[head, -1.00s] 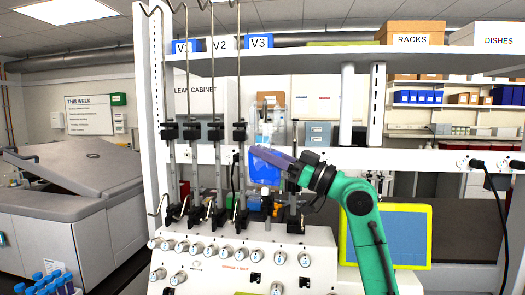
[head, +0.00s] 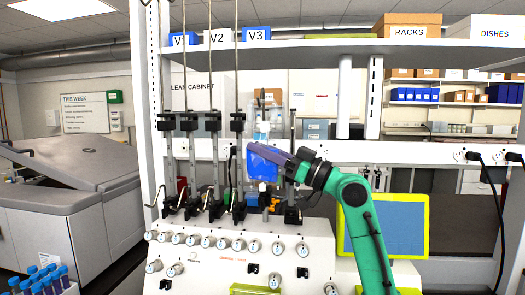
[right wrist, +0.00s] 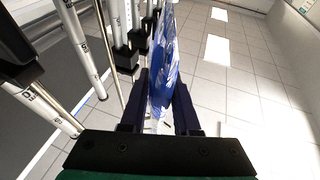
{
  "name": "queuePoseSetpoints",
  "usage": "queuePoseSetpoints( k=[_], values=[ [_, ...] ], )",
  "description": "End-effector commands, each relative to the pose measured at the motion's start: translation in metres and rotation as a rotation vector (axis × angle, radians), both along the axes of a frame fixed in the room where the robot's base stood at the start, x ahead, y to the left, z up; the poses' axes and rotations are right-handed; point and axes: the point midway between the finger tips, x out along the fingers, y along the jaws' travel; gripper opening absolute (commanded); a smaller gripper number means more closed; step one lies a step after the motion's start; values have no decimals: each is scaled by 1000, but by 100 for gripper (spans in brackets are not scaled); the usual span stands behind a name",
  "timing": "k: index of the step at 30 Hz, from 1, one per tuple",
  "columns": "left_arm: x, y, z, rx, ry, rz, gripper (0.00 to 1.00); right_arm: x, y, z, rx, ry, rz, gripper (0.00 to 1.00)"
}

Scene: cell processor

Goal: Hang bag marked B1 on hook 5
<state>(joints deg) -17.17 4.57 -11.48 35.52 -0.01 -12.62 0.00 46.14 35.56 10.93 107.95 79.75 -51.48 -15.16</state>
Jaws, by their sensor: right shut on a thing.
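A clear bag with blue liquid (head: 262,166) hangs upright in front of the cell processor's rear, right of the row of metal poles. My right gripper (head: 275,153) comes in from the right and is shut on this bag. In the right wrist view the bag (right wrist: 163,70) stands edge-on between the two fingers (right wrist: 160,112). Its mark cannot be read. The white cell processor (head: 225,262) carries several upright poles (head: 237,80) with black clamps. The pole tops run out of the head view, and no hook number is readable. My left gripper is out of view.
A shelf (head: 330,47) with blue bins V1 to V3 and boxes RACKS (head: 408,25) and DISHES crosses behind the poles. A yellow-framed screen (head: 385,225) stands right of the processor. Blue-capped tubes (head: 40,278) stand at lower left.

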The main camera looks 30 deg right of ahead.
Motion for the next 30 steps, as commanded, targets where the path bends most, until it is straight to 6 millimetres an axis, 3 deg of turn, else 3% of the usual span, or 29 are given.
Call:
queuePoseSetpoints(
  k=[5, 6, 8, 9, 15, 18, 26, 30],
  values=[
    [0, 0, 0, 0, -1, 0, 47, 0, 0, 0, 1, 1, -1, 0],
    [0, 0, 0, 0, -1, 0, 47, 0, 0, 0, 1, 1, -1, 37],
    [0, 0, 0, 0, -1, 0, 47, 0, 0, 0, 1, 1, -1, 60],
    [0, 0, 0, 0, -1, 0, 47, 0, 0, 0, 1, 1, -1, 65],
    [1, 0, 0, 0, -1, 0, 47, 0, 0, 0, 0, 2, -1, 65],
    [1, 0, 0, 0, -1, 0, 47, 0, 0, -1, 0, 3, 1, 95],
    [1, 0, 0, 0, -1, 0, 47, 0, 0, -1, 0, 1, 0, 95],
    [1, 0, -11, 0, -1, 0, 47, -5, -4, -7, 0, 1, -1, 95]
  ],
)
